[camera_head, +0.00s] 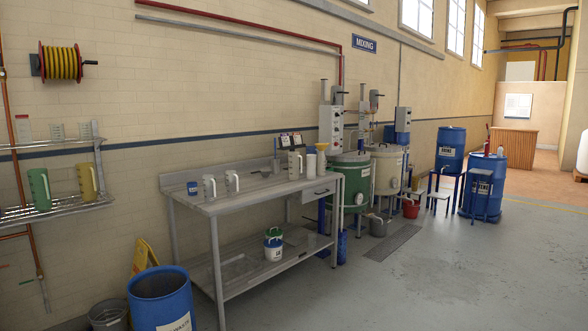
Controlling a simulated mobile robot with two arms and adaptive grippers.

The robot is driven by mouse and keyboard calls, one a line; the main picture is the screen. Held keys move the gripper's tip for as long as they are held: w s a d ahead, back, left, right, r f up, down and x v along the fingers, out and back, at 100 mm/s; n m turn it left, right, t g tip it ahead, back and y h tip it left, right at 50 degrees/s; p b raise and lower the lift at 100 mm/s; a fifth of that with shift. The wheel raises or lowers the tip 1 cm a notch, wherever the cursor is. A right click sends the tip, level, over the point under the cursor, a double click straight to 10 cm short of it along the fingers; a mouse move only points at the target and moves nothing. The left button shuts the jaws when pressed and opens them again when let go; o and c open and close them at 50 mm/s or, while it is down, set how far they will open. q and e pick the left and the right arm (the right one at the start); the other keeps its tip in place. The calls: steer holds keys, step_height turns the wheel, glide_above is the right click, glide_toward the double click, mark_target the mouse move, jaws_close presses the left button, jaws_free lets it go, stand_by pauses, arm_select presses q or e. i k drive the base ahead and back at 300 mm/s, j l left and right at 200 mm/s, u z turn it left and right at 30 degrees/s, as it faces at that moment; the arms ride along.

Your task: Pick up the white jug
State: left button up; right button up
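Several white jugs stand upright on the grey metal table (262,190) along the wall. One white jug (209,188) is near the table's left end, and a second white jug (232,182) is just right of it. A taller white jug (295,164) stands farther right, with another white container (311,165) beside it. The jugs are small in view, and I cannot tell which one the task names. Neither of my grippers shows in the head view.
A blue cup (192,188) is on the table. White and green tubs (273,250) stand on its lower shelf. A blue drum (162,300), a bucket (108,314) and a yellow sign (144,257) are at front left. A wall rack holds a green jug (40,189). Floor at right is clear.

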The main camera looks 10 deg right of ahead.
mark_target(293, 157)
steer(key=i+l+z, duration=0.35)
steer(key=i, duration=0.15)
steer(key=i+z, duration=0.35)
steer(key=i, duration=0.2)
steer(key=i+l+z, duration=0.2)
steer(key=i, duration=2.15)
steer(key=j, duration=0.1)
